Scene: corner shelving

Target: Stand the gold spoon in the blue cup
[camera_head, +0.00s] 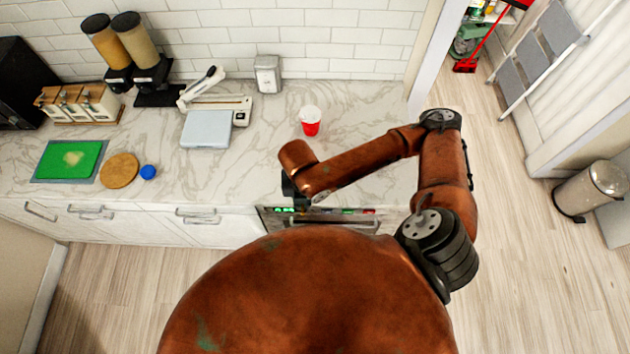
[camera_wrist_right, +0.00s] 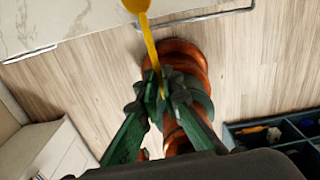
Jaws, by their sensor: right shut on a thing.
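The gold spoon (camera_wrist_right: 150,45) shows in the right wrist view, its bowl at the top edge and its handle running down between the fingertips. My right gripper (camera_wrist_right: 163,85) is shut on the handle. In the head view my right gripper (camera_head: 289,190) is mostly hidden by its arm, at the counter's front edge, and the spoon cannot be made out. A small round blue object (camera_head: 148,172) stands on the counter at the left, beside a round wooden board; it may be the blue cup, but it is too small to tell. My left gripper is not in view.
A red cup (camera_head: 311,127) stands on the marble counter (camera_head: 260,140) behind my right gripper. A green board (camera_head: 70,160), the wooden board (camera_head: 119,170) and a white scale-like device (camera_head: 206,128) stand left. The counter between gripper and blue object is clear.

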